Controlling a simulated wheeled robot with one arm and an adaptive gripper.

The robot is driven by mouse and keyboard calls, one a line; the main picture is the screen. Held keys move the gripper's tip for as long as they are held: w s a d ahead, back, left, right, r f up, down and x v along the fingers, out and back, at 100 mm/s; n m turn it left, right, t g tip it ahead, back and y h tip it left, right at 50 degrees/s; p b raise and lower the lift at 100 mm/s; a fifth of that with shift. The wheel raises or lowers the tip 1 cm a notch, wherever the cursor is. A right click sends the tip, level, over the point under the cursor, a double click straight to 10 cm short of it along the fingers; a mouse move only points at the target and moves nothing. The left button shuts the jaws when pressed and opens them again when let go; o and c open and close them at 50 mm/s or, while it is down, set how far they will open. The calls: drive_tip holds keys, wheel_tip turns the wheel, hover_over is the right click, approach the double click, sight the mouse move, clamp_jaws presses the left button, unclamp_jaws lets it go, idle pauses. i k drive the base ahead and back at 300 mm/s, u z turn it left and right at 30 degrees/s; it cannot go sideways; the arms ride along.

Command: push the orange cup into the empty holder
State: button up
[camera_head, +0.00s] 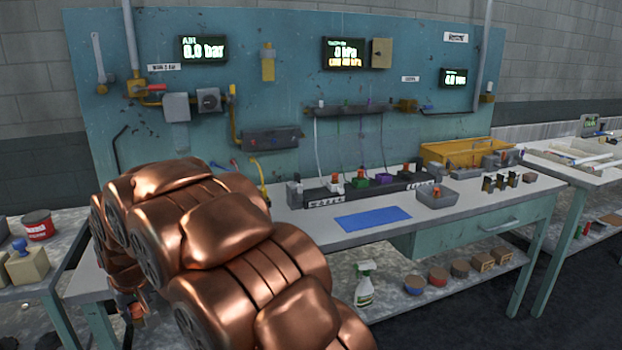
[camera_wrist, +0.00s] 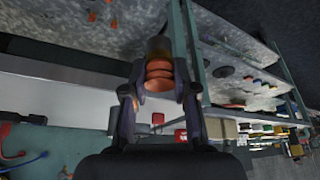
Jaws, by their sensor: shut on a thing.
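An orange ribbed cup (camera_wrist: 159,72) with a dark body above it sits between the two fingers of my gripper (camera_wrist: 159,92) in the wrist view. The fingers are shut on it. In the head view my gripper (camera_head: 132,308) is low at the left, mostly behind my copper arm, with a small bit of orange showing. A dark rack (camera_head: 325,199) on the bench carries several coloured blocks, some with orange tops. I cannot tell which holder is empty.
A blue mat (camera_head: 373,218) lies on the bench front, with a grey tray (camera_head: 437,196) right of it. A yellow bin (camera_head: 462,152) stands behind. Small dark stands (camera_head: 501,181) are at the right. A spray bottle (camera_head: 365,285) stands on the lower shelf.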

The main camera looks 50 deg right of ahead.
sight(384, 184)
drive_tip(key=u, duration=1.8)
drive_tip(key=k, duration=1.85)
drive_tip(key=z, duration=1.95)
drive_tip(key=i, duration=0.15)
drive_tip(key=z, duration=0.15)
